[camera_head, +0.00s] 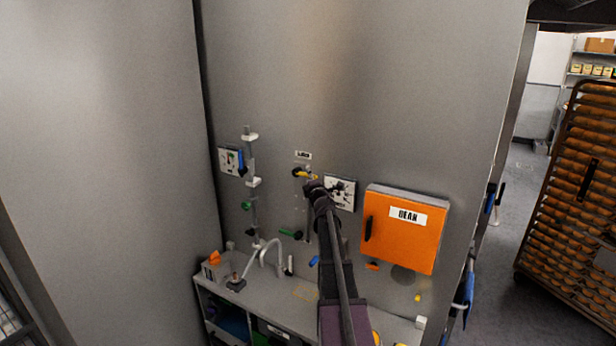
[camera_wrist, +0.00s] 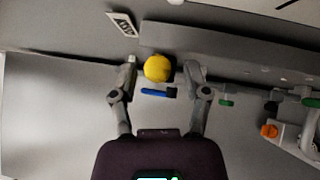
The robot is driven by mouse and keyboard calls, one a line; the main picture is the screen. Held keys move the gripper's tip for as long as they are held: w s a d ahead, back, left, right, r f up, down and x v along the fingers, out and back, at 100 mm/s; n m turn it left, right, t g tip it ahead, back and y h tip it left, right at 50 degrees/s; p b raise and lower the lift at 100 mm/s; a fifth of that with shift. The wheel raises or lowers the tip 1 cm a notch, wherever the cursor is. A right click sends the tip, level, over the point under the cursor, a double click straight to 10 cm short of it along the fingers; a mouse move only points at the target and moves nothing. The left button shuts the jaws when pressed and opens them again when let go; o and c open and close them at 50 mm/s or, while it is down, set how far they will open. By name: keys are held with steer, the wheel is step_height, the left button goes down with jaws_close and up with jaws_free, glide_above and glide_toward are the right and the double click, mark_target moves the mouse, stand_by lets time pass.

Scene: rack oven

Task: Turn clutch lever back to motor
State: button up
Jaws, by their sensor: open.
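A lever with a yellow and black end (camera_head: 308,176) sits on the grey wall panel, below a small white label (camera_head: 303,155). It is probably the clutch lever, but I cannot read the label to confirm this. In the wrist view a round yellow knob (camera_wrist: 158,68) shows between my fingertips. My gripper (camera_head: 314,187) is at the lever's lower right, reaching up from below. In the wrist view its two fingers (camera_wrist: 160,72) stand apart on either side of the knob, and contact is not clear. The lever's shaft and pivot are mostly hidden.
An orange box (camera_head: 404,250) with a black handle is on the wall to the right. A dial plate (camera_head: 341,191) is close beside my gripper. Pipes with green and blue handles (camera_head: 247,205) are to the left. A counter (camera_head: 285,310) with a tap is below.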

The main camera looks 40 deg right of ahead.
steer(key=shift+w+d, duration=0.15)
steer(key=shift+w, duration=0.3)
steer(key=shift+r, duration=0.1)
jaws_close()
steer(key=shift+s+d, duration=0.1)
steer(key=shift+d, duration=0.1)
